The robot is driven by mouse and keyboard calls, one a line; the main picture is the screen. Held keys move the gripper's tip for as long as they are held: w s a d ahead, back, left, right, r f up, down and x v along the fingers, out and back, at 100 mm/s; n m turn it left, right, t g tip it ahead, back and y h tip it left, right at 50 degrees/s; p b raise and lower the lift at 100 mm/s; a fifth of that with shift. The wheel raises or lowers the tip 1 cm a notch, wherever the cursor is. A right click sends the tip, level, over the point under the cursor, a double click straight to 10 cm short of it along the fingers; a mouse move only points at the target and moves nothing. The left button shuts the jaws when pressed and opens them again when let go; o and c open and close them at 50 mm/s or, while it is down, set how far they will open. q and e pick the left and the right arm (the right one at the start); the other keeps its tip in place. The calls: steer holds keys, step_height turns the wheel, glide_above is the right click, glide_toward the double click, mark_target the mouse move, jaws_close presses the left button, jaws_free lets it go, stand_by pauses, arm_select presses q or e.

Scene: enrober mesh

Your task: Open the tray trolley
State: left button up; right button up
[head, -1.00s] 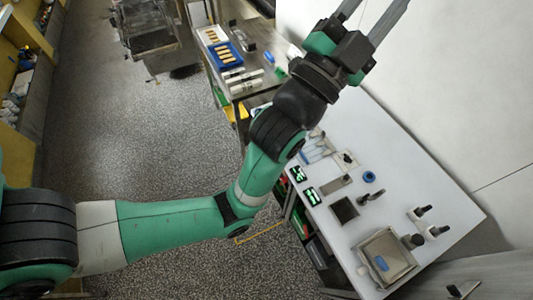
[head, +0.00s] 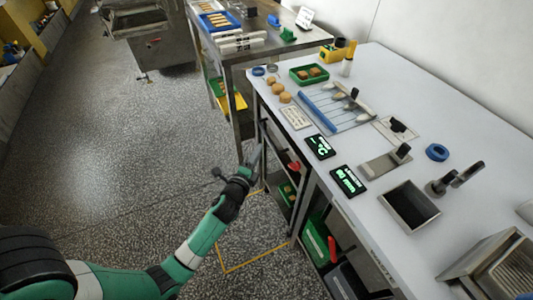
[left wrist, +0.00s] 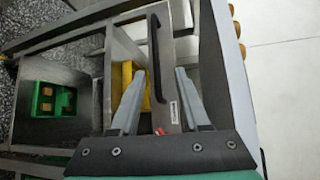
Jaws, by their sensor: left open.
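The tray trolley appears to be the grey metal frame with shelves (head: 272,183) under the counter's left end, though its outline is partly hidden. In the left wrist view a grey panel (left wrist: 169,88) carries a long black bar handle (left wrist: 152,50). My left gripper (head: 254,158) is low beside the trolley frame. In the left wrist view its two grey fingers (left wrist: 158,75) are spread, with the bar handle showing between them. Nothing is clamped, and I cannot tell how deep the handle sits between the fingers. My right gripper is not in view.
A green tray (left wrist: 52,99) with brown pieces sits on a shelf to the left. The white counter (head: 375,195) above holds displays, tools and a green tray. A steel table (head: 262,48) stands behind. The speckled floor (head: 120,180) at left is clear.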

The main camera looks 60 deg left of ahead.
mark_target(267, 135)
arm_select(q)
steer(key=b+x, duration=0.1)
steer(key=x, duration=0.3)
steer(key=b+x, duration=0.2)
steer(key=x, duration=0.2)
steer(key=f+b+x, duration=0.1)
steer(key=b+x, duration=0.1)
steer(key=x, duration=0.2)
steer(key=shift+s+a+r, duration=0.1)
steer(key=shift+s+a, duration=0.05)
steer(key=shift+s, duration=0.1)
jaws_close()
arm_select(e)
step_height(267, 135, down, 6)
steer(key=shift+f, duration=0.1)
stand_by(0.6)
